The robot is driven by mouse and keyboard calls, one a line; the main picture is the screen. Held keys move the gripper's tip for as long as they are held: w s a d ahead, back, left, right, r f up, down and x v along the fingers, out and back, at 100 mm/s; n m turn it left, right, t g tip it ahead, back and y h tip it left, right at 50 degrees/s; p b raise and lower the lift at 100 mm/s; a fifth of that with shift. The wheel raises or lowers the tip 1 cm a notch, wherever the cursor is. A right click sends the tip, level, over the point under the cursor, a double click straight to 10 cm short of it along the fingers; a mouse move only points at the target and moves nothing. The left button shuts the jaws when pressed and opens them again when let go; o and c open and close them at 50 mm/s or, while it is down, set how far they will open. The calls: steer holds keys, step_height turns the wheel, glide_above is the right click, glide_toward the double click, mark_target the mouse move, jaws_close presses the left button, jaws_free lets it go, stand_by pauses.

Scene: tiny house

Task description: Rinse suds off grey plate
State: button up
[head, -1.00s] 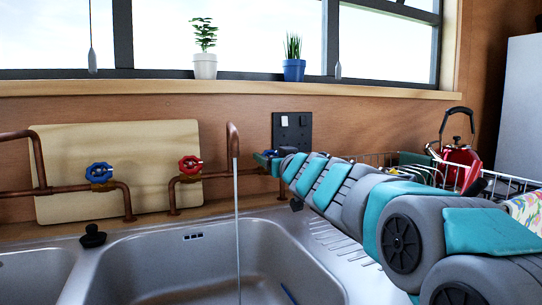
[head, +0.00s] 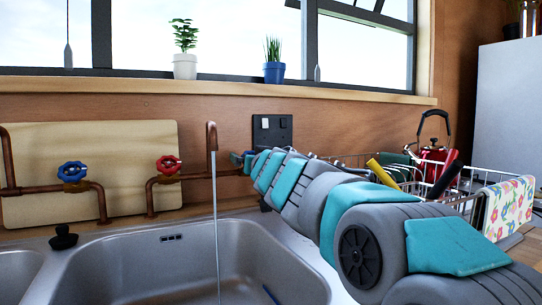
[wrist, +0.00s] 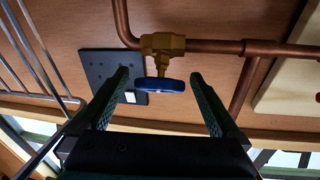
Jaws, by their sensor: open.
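Water (head: 216,235) runs from the copper tap (head: 212,140) into the steel sink (head: 165,255). I see no grey plate and no suds. My gripper (wrist: 160,80) is open in the wrist view, with a blue valve handle (wrist: 160,85) between its fingertips and gaps on both sides. The handle sits on a brass valve body (wrist: 162,44) on a copper pipe. In the head view my gripper (head: 243,159) is right of the tap, in front of the wall, and mostly hidden by my arm.
Left of the tap are a red valve (head: 168,165) and another blue valve (head: 73,172). A wire dish rack (head: 460,200), holding dishes, and a red kettle (head: 436,155) stand right of my arm. A black plug (head: 63,237) lies on the sink's rim.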

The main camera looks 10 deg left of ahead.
steer(key=shift+m+t+h+b, duration=0.3)
steer(key=shift+m+h+b, duration=0.2)
steer(key=shift+m, duration=0.2)
steer(key=b+v, duration=0.2)
steer(key=v, duration=0.6)
steer(key=w+d+r+n+g+p, duration=0.1)
steer(key=w+d+r+p, duration=0.1)
steer(key=d+r+p, duration=0.1)
steer(key=shift+r+g+h+p, duration=0.35)
steer(key=shift+r+g+h, duration=0.05)
steer(key=shift+r, duration=0.5)
steer(key=shift+f, duration=0.15)
